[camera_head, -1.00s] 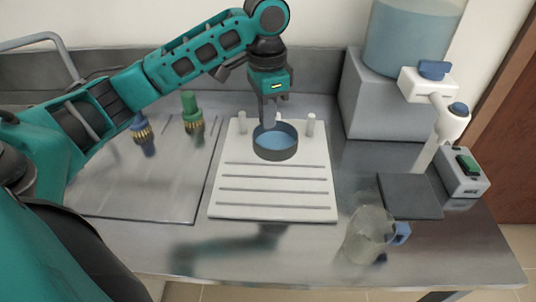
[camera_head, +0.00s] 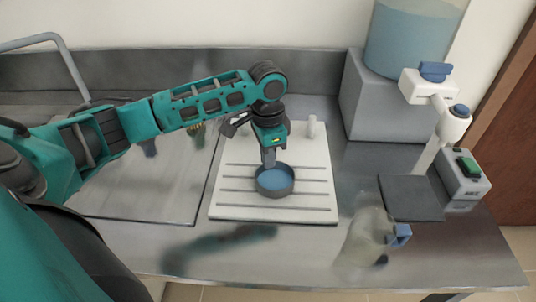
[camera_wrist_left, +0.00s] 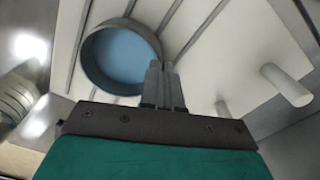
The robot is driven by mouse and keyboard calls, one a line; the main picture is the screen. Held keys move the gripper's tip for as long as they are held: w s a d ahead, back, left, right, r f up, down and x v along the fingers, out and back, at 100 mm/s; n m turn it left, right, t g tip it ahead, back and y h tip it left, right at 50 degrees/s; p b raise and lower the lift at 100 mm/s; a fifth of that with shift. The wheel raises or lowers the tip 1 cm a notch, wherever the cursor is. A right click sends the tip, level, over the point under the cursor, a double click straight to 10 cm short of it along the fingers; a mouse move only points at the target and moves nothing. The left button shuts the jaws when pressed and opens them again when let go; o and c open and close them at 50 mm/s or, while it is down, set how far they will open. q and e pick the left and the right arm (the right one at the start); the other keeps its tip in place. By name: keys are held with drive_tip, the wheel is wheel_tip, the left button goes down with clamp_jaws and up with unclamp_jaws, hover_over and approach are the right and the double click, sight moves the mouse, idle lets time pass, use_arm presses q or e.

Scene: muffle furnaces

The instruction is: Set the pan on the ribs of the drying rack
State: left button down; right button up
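The pan (camera_head: 275,188), round and dark grey with a blue inside, is over the slotted middle of the white drying rack (camera_head: 318,158). My left gripper (camera_head: 268,158) comes down from above at the pan's far rim. In the left wrist view its fingers (camera_wrist_left: 162,82) are close together on the rim of the pan (camera_wrist_left: 112,57), which looks about level. I cannot tell whether the pan's bottom touches the ribs. The rack's pegs stand at its far end; one peg (camera_head: 311,127) shows clearly. My right gripper is not in view.
A clear jug (camera_head: 364,238) with a blue handle stands right of the rack, near the front edge. Bottle tops show partly behind my left arm.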

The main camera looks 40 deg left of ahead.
use_arm(q)
drive_tip(key=c, duration=1.8)
unclamp_jaws()
drive_tip(key=shift+f, duration=0.1)
drive_tip(key=o, duration=0.4)
drive_tip(key=shift+o, duration=0.2)
wheel_tip(320, 180, up, 12)
